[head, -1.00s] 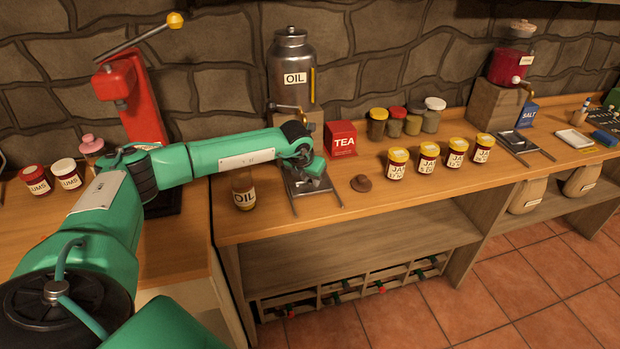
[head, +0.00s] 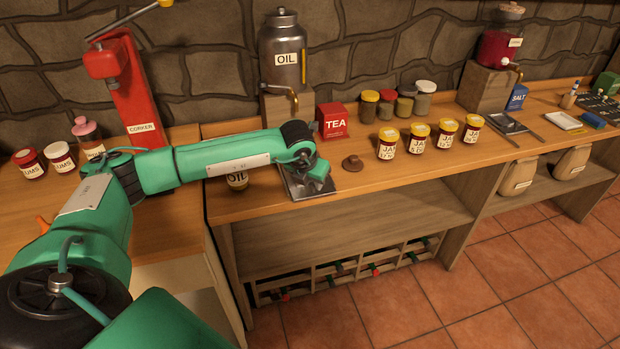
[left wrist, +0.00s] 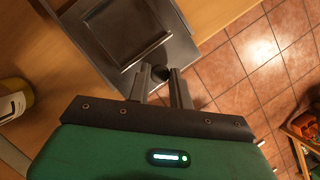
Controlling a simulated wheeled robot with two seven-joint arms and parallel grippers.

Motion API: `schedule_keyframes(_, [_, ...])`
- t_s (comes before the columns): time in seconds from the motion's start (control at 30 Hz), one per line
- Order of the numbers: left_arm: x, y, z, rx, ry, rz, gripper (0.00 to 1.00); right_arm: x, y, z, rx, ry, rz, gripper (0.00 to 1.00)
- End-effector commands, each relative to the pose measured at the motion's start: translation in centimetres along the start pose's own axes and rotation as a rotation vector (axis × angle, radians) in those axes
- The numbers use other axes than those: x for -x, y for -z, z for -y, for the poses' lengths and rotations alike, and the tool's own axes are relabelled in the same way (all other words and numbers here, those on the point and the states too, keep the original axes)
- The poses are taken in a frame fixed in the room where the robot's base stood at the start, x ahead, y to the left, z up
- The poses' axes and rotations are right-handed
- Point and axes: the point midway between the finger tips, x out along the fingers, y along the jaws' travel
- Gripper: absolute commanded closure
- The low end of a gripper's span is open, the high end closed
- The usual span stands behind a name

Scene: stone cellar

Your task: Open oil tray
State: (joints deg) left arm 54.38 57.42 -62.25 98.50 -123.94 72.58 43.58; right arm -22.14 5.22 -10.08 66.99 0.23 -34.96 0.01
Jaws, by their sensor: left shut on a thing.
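The oil tray (head: 297,188), a flat dark metal tray, sits on the counter in front of the oil urn (head: 284,55) and its tap. It reaches to near the counter's front edge. In the left wrist view the tray (left wrist: 88,22) has a raised rim and a small dark knob (left wrist: 160,71) at its near edge. My left gripper (head: 322,186) is at the tray's front. In the left wrist view the gripper (left wrist: 159,78) has its two fingers shut around the knob. My forearm and wrist hide part of the tray in the head view. My right gripper is not in view.
An oil jar (head: 237,181) stands left of the tray, partly behind my forearm. A brown lid (head: 352,163) and the tea box (head: 332,121) are to the right. Several jars stand farther right. The red corker (head: 125,85) rises at the left. Open floor (head: 420,300) lies in front.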

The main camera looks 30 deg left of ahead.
Motion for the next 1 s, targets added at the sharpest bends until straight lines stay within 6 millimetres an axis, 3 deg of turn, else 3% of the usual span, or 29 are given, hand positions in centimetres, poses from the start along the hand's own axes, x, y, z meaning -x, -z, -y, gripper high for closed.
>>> schedule_keyframes(0.2, [-0.1,0.1,0.0,-0.001,-0.001,-0.004,1.0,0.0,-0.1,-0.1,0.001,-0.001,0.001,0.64])
schedule_keyframes(0.23, [-0.1,0.1,0.0,-0.001,-0.001,-0.004,0.73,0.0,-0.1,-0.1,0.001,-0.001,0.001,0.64])
schedule_keyframes(0.3, [-0.1,0.1,-0.1,-0.001,-0.001,-0.004,0.59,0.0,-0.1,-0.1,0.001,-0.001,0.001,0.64])
schedule_keyframes(0.33, [-0.1,0.1,-0.1,-0.001,-0.001,-0.004,0.58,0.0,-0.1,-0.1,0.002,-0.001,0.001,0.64])
schedule_keyframes(0.73, [0.9,0.0,-0.1,0.0,0.0,-0.002,0.58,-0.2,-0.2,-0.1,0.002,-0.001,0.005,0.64])
schedule_keyframes(1.0, [6.4,0.0,0.0,-0.002,0.0,0.002,0.58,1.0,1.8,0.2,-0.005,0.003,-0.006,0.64])
